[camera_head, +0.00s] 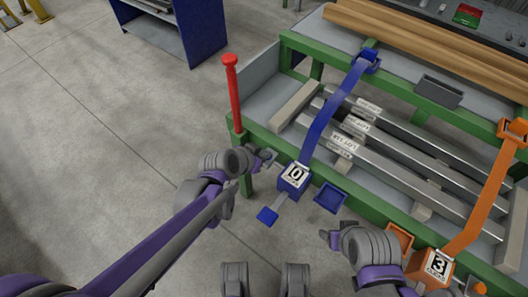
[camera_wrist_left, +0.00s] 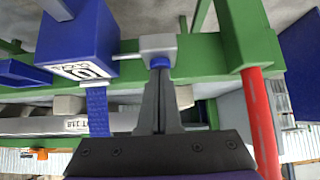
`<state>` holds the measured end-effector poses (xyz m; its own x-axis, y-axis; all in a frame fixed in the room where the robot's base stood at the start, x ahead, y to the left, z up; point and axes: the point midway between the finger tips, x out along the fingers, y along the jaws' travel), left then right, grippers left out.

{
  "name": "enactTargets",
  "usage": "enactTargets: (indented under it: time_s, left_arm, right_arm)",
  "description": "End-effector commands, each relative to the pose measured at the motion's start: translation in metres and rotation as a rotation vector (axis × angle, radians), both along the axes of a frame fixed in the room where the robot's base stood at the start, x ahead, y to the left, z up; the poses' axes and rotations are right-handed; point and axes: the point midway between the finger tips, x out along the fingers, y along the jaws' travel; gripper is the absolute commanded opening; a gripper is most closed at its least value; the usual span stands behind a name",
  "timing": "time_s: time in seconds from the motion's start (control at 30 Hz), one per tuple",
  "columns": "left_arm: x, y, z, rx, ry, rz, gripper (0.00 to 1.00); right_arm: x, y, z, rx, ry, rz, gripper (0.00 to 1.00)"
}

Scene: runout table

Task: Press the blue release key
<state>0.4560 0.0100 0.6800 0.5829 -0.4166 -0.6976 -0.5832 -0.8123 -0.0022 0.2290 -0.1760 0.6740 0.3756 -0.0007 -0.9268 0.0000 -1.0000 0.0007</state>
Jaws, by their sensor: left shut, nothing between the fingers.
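The blue ratchet box (camera_head: 294,177) marked 0 hangs at the front green rail, with a blue strap running up from it; it also shows in the left wrist view (camera_wrist_left: 82,35). A grey block on a short rod sticks out beside the box, and the small blue key (camera_wrist_left: 160,63) is on its face toward me. My left gripper (camera_head: 264,157) is shut and empty. In the left wrist view its fingertips (camera_wrist_left: 159,73) are right at the blue key; whether they touch is unclear. My right gripper (camera_head: 332,238) is low at centre right, its fingers too small to read.
A red post (camera_head: 233,92) stands left of my left gripper. A grey lever with a blue pad (camera_head: 267,215) hangs below the box. A blue tray (camera_head: 330,197) and an orange box (camera_head: 431,268) marked 3 are to the right. Metal bars lie on the table.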

Motion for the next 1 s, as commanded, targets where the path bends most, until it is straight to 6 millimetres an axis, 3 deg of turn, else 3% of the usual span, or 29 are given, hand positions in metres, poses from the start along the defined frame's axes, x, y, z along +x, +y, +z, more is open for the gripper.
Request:
enactTargets:
  time_s: [0.1, 0.27, 0.5, 0.8, 1.0]
  left_arm:
    - [-0.003, 0.000, -0.006, 0.011, 0.011, -0.009, 0.00]
    - [-0.002, -0.001, 0.002, 0.011, 0.008, -0.009, 0.00]
    - [0.001, -0.009, 0.051, 0.003, -0.004, -0.002, 0.00]
    - [-0.040, 0.023, 0.094, 0.002, -0.002, 0.003, 0.00]
    - [-0.053, 0.032, 0.110, 0.002, -0.004, 0.002, 0.00]
  right_arm:
    - [0.000, 0.000, -0.001, 0.000, 0.000, 0.000, 0.69]
    - [-0.001, 0.000, 0.006, 0.000, -0.001, 0.000, 0.69]
    - [-0.006, 0.000, 0.047, 0.000, -0.015, 0.000, 0.69]
    - [-0.008, 0.000, 0.067, 0.000, -0.022, 0.000, 0.69]
    - [-0.008, 0.000, 0.075, 0.000, -0.024, 0.000, 0.69]
